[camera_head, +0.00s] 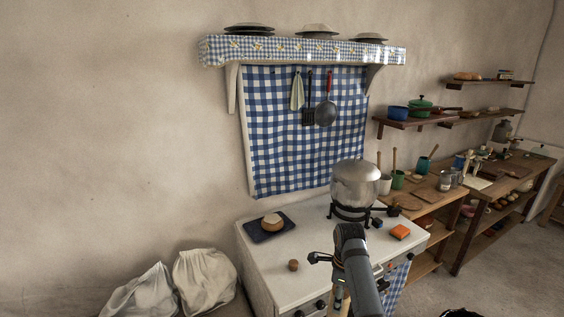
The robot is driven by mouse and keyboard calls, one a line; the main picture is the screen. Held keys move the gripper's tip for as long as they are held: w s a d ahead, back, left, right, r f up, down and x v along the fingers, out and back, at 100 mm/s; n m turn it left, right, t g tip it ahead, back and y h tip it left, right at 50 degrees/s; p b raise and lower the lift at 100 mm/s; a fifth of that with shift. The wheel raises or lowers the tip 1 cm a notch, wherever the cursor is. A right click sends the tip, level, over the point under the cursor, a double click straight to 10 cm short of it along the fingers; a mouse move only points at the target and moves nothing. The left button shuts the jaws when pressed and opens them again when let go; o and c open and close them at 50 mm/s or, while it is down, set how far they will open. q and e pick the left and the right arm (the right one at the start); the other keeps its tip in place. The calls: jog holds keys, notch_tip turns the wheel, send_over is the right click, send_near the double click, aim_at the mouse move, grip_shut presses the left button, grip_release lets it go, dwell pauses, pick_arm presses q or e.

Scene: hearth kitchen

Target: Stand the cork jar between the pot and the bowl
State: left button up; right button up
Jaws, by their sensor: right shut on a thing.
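The pot (356,184), a shiny metal one with a lid, stands on a burner at the back right of the white stove top (262,260). A tan, round bowl-like thing (272,222) sits on a dark square mat at the back left. My right gripper (318,258) is over the front of the stove, left of and nearer than the pot. It is shut. My left gripper is out of view.
The stove top between mat and pot looks clear.

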aim_at(334, 316)
jog(key=f+b, duration=0.2)
jog(key=f, duration=0.1)
jog(key=w+f+b, duration=0.1)
jog(key=f+b, duration=0.1)
jog(key=f, duration=0.1)
jog(key=shift+w+f, duration=0.15)
jog(key=shift+w, duration=0.05)
jog(key=f+b, duration=0.2)
jog(key=s+f+b, duration=0.1)
jog(key=f+b, duration=0.1)
jog(key=b, duration=0.1)
jog(key=shift+f, duration=0.15)
jog(key=shift+w+f+b, duration=0.1)
jog(key=shift+b, duration=0.2)
jog(key=shift+w, duration=0.1)
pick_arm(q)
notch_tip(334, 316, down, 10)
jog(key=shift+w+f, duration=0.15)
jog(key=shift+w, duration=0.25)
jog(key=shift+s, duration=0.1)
pick_arm(e)
jog(key=shift+a, duration=0.1)
